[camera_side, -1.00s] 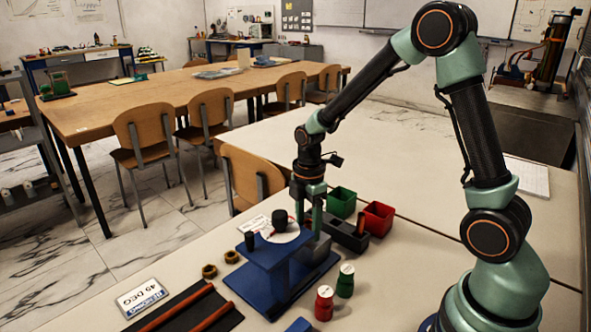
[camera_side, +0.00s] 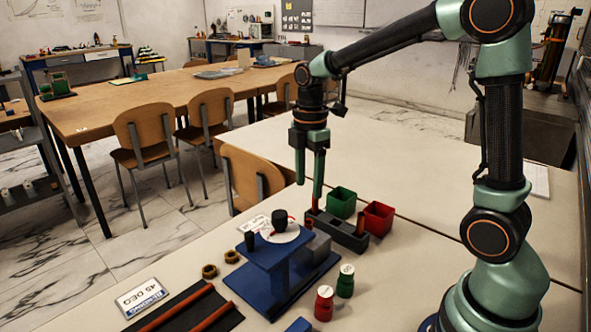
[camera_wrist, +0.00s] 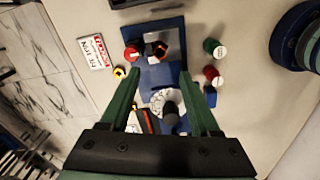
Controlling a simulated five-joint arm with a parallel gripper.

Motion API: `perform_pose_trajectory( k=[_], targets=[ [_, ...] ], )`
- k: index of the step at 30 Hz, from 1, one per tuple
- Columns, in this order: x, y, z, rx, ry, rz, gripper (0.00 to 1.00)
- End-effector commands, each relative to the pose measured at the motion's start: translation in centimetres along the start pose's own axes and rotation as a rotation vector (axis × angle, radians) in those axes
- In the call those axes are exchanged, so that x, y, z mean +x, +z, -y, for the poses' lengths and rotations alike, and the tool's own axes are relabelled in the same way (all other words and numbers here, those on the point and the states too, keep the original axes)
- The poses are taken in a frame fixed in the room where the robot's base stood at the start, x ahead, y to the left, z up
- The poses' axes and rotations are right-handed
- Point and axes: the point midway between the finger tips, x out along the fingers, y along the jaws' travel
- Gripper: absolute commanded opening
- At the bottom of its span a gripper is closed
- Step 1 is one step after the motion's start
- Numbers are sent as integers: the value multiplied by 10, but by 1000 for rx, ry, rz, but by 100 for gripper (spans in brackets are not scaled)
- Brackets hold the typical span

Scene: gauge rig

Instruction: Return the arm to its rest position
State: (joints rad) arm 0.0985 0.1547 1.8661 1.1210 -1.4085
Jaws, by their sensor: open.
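My gripper (camera_side: 309,190) hangs pointing down above the bench, higher than the blue gauge rig (camera_side: 262,255). Its two green fingers are apart with nothing between them. In the wrist view the gripper (camera_wrist: 161,78) also shows open, with the rig below. The rig carries a white dial (camera_side: 287,235) with a red mark and a black knob (camera_side: 279,219) on it. A grey block (camera_side: 318,245) stands at the rig's right side. My arm is raised and reaches out to the left from its base at the right.
A dark holder (camera_side: 345,232), a green bin (camera_side: 341,203) and a red bin (camera_side: 378,217) stand behind the rig. Red (camera_side: 324,303) and green (camera_side: 346,281) weights stand in front right. A "45 DEG" sign (camera_side: 141,298) lies at left. The bench behind the bins is clear.

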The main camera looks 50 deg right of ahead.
Motion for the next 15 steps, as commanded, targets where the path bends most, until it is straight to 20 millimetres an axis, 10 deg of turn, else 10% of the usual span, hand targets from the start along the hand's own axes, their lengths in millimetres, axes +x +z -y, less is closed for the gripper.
perform_pose_trajectory(
  k=[15],
  targets=[
    [-17,-2,9,103,44,-10,63]
  ],
)
